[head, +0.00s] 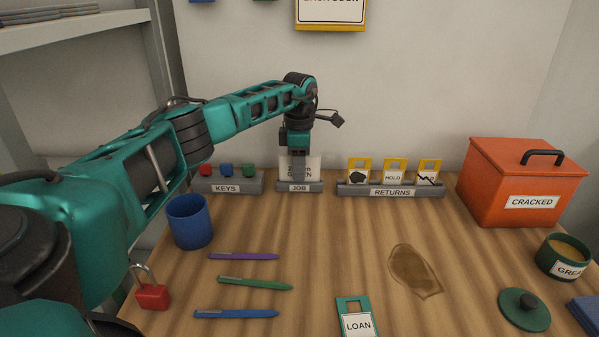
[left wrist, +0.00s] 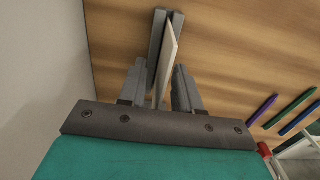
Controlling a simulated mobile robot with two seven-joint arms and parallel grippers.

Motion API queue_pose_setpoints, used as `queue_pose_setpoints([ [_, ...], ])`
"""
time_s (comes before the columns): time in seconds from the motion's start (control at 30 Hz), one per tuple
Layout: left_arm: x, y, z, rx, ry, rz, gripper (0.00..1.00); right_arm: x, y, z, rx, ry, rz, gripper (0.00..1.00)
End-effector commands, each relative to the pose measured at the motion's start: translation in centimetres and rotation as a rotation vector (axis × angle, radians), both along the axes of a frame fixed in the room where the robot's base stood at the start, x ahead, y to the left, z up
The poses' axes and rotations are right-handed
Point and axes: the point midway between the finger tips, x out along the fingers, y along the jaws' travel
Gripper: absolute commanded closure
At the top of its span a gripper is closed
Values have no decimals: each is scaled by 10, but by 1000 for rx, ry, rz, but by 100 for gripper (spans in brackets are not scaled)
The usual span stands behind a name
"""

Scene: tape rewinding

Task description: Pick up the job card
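The white job card (head: 314,168) stands upright in the grey holder marked JOB (head: 314,187) at the back of the table. Its print is partly hidden by my left gripper (head: 298,172), which points down in front of it. In the left wrist view, the card (left wrist: 168,58) shows edge-on, rising from the holder (left wrist: 155,45). The two fingers of my left gripper (left wrist: 160,88) stand apart, one on each side of the card, with gaps visible. My right gripper is not in view.
The KEYS rack (head: 226,187) stands close left of the holder, and the RETURNS rack (head: 390,190) with several yellow-topped cards close right. A blue cup (head: 189,222), pens (head: 254,283), a LOAN tag (head: 358,321) and an orange CRACKED box (head: 522,183) also stand or lie on the table.

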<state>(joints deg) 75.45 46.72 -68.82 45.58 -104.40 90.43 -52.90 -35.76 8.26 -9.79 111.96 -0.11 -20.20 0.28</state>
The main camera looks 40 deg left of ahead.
Motion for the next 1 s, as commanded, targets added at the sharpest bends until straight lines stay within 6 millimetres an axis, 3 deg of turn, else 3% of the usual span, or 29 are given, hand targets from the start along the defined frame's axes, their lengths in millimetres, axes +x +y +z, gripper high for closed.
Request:
queue_pose_setpoints([
  [0.1, 0, 0, 1, 0, 0, -1, 69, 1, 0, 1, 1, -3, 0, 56],
  [0.43, 0, 0, 1, 0, 0, -1, 100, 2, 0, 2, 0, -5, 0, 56],
  [0.87, 0, 0, 2, 0, -1, -1, 100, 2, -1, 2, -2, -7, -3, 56],
  [1.0, 1, 0, 13, 0, -4, -1, 100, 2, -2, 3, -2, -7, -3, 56],
])
